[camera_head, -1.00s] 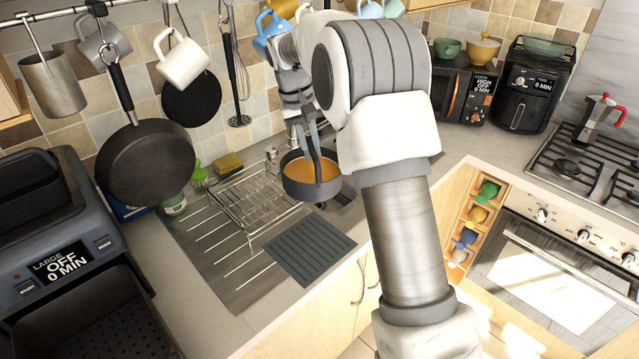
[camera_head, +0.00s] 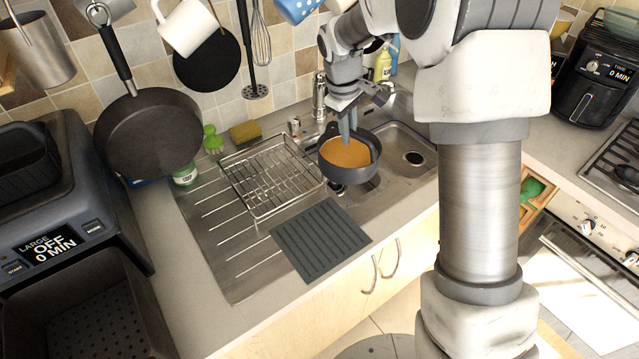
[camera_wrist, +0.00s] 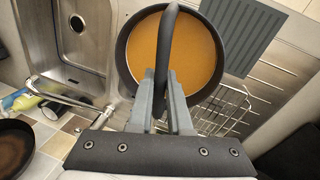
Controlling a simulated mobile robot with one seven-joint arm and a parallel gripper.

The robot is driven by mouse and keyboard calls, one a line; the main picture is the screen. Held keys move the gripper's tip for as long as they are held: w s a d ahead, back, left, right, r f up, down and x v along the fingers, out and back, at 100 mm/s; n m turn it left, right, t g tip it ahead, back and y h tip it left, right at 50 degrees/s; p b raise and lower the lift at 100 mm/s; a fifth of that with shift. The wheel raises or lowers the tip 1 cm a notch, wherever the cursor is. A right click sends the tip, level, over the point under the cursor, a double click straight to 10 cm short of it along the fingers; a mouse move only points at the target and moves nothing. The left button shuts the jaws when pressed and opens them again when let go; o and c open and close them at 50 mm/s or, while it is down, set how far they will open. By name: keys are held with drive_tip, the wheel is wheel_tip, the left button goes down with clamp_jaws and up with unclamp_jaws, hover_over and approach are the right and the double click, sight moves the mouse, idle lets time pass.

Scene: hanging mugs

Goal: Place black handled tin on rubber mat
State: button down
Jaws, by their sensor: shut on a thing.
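The black handled tin (camera_head: 346,174) is a round dark pot with an orange inside and an arched handle. My gripper (camera_head: 346,130) is shut on its handle and holds it up over the sink area, right of the dish rack. In the wrist view the tin (camera_wrist: 122,72) hangs beneath my gripper (camera_wrist: 163,85), with the handle between the fingers. The rubber mat (camera_head: 320,240) is a dark grey ribbed square lying on the drainboard near the counter's front edge, in front of the rack. The tin is apart from it. The mat also shows in the wrist view (camera_wrist: 240,30).
A wire dish rack (camera_head: 270,180) stands on the drainboard just left of the tin. The sink basin (camera_head: 405,145) and tap (camera_head: 319,95) are beside and behind it. A frying pan (camera_head: 150,135) hangs at the left. The drainboard (camera_head: 235,270) left of the mat is bare.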

drive_tip(key=s+a+f+n+y, duration=0.1)
drive_tip(key=s+a+f+n, duration=0.1)
drive_tip(key=s+n, duration=0.4)
drive_tip(key=s+a+f+n+y+p, duration=0.1)
drive_tip(key=s+a+f+n, duration=0.2)
drive_tip(key=s+a+n, duration=0.2)
drive_tip(key=shift+s+a+f+n+t+y, duration=0.15)
drive_tip(key=shift+s+f+n+t+y, duration=0.25)
drive_tip(key=shift+n, duration=1.4)
drive_tip(key=shift+r, duration=0.1)
drive_tip(key=s+b+x, duration=0.1)
drive_tip(key=b+x, duration=0.5)
drive_tip(key=x, duration=0.1)
drive_tip(key=shift+s+d+f, duration=0.25)
drive_tip(key=shift+d+f, duration=0.1)
drive_tip(key=shift+f, duration=0.25)
drive_tip(key=shift+f, duration=0.3)
drive_tip(key=shift+c, duration=2.2)
unclamp_jaws()
drive_tip(key=p+v, duration=0.1)
drive_tip(key=v, duration=1.6)
drive_tip(key=shift+w+r, duration=0.2)
drive_tip(key=shift+r, duration=0.1)
